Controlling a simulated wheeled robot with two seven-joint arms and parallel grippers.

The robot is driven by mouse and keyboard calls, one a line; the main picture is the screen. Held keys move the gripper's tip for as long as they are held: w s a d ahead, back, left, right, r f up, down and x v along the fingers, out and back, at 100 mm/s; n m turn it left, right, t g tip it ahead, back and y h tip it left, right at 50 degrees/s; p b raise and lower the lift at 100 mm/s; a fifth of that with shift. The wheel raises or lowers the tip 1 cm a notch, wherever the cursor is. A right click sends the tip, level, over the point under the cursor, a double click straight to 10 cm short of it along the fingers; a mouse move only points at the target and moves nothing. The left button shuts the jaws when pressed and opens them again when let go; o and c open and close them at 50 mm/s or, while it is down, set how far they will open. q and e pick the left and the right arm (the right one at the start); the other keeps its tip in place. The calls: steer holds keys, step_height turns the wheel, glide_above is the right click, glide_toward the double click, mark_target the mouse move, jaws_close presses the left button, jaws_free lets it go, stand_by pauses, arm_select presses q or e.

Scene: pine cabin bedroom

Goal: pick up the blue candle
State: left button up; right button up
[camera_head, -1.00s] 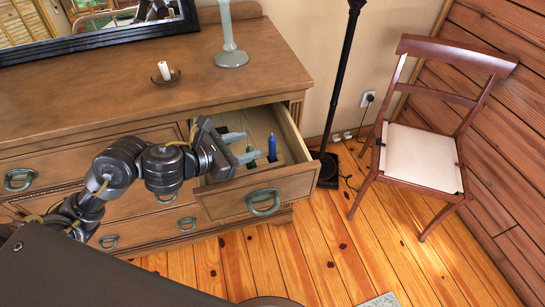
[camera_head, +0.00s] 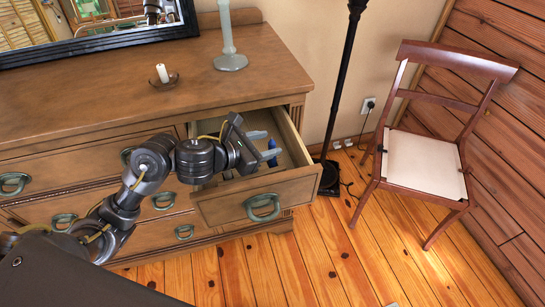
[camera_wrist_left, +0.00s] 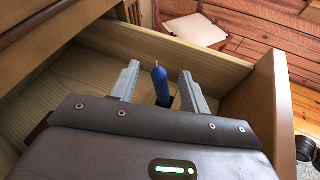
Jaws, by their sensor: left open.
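The blue candle (camera_wrist_left: 161,86) stands in the open top drawer (camera_head: 258,199), its tip showing between the fingers in the left wrist view. It also shows in the head view (camera_head: 272,160), partly hidden by my gripper. My left gripper (camera_head: 268,146) is open inside the drawer, with one grey finger on each side of the candle in the left wrist view (camera_wrist_left: 159,72). Gaps show between candle and fingers, so it is not gripped. The candle's lower part is hidden by the gripper. My right gripper is not in view.
The drawer's side wall (camera_wrist_left: 245,95) and front are close around the gripper. On the wooden dresser (camera_head: 110,98) stand a white candle (camera_head: 163,73) in a holder, a pale candlestick (camera_head: 230,60) and a mirror. A black lamp pole (camera_head: 345,80) and a chair (camera_head: 425,163) stand to the right.

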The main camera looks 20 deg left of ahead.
arm_select(q)
steer(key=shift+w, duration=0.15)
jaws_close()
stand_by(0.4)
steer(key=shift+r, duration=0.1)
